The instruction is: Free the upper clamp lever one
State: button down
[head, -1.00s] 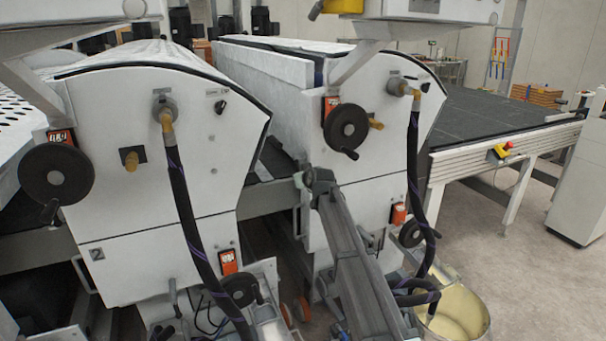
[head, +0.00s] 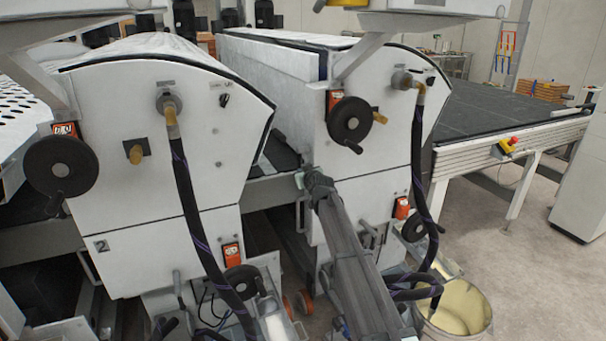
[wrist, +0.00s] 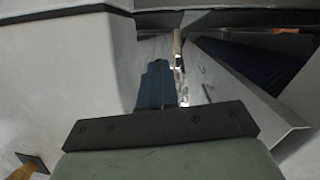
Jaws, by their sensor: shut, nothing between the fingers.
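My gripper (wrist: 158,84) shows in the wrist view as narrow blue-grey fingers held together, with nothing between them. It points into the gap between the two white coater units. I cannot make out the upper clamp lever one for certain. A thin brownish and bright metal part (wrist: 178,50) lies beyond the fingertips in the wrist view. It is too small to identify, and I see no contact with it.
The left unit (head: 150,210) and right unit (head: 350,150) stand close on both sides of the gap. Black handwheels (head: 62,165) and dark hoses (head: 190,210) stick out in front. A metal bucket (head: 478,322) stands on the floor at lower right.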

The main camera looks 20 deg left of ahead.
dwell(0.5)
jog(key=s+d, duration=0.8)
jog(key=s, duration=0.2)
jog(key=shift+s, duration=0.25)
dwell(0.3)
